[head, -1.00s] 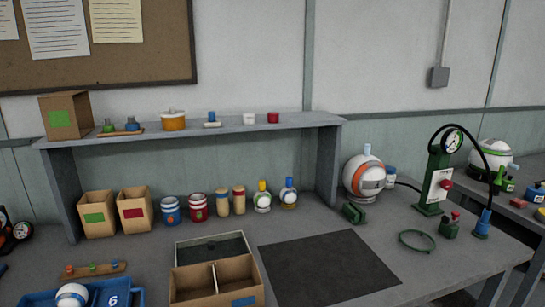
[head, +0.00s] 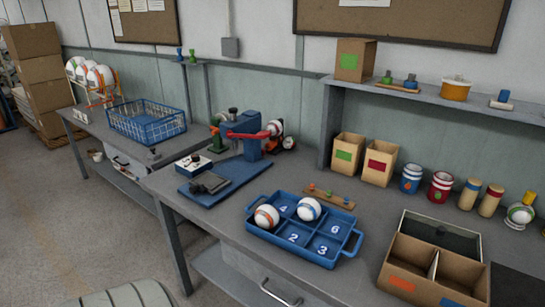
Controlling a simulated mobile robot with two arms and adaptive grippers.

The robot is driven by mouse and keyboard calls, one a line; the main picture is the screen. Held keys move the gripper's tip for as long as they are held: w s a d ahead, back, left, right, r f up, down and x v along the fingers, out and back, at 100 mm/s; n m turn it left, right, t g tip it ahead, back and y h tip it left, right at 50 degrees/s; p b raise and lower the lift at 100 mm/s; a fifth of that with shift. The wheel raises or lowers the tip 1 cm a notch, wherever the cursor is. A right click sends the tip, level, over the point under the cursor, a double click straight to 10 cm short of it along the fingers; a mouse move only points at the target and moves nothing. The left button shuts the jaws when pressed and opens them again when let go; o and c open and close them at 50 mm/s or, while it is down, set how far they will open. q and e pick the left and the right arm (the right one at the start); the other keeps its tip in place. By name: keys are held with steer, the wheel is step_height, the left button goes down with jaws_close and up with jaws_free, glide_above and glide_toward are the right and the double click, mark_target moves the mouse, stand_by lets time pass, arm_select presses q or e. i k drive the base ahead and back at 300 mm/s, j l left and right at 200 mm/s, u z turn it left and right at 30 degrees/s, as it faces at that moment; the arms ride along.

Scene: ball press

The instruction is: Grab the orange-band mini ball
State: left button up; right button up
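The orange-band mini ball (head: 266,216) is white with an orange stripe. It sits in the front-left compartment of a blue numbered tray (head: 345,251) on the bench. A second mini ball (head: 308,208), white with a blue band, sits in a compartment behind and to the right of it. Neither of my grippers shows in the head view.
A blue and red press (head: 240,135) stands left of the tray. Behind the tray lies a wooden strip (head: 328,197) with coloured knobs. A divided cardboard box (head: 408,284) is at its right. A blue wire basket (head: 147,122) is on the far-left bench. Bare bench lies left of the tray.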

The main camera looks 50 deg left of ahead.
mark_target(267, 216)
steer(key=u, duration=1.6)
